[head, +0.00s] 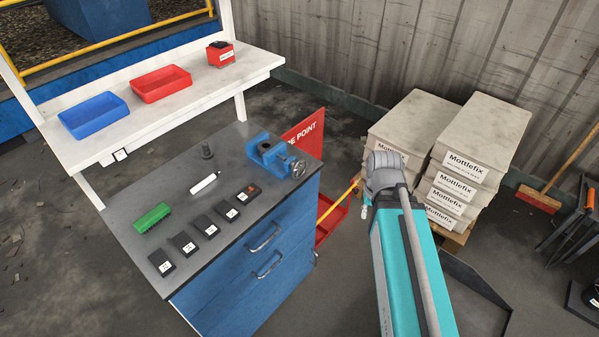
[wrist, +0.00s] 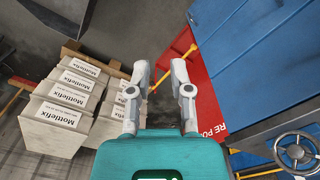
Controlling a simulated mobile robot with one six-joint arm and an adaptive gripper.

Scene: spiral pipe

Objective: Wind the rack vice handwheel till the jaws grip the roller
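The blue vice (head: 270,151) stands at the right back corner of the grey bench top. Its grey spoked handwheel (head: 298,168) faces right, and also shows in the wrist view (wrist: 298,151) at the lower right. A white cylinder (head: 204,183) with a dark end lies on the bench left of the vice; I cannot tell whether it is the roller. What lies between the vice jaws is too small to tell. My gripper (wrist: 160,66) is open and empty, apart from the handwheel, which is to its right in the wrist view. My arm hides most of it in the head view.
Several black blocks (head: 183,243) and a green block (head: 151,217) lie on the bench (head: 134,237). A red sign (head: 304,135) and red tray (head: 332,217) stand beside it. Stacked Mottlefix boxes (head: 459,172) stand right of my arm. Red and blue bins sit on the white shelf (head: 186,108).

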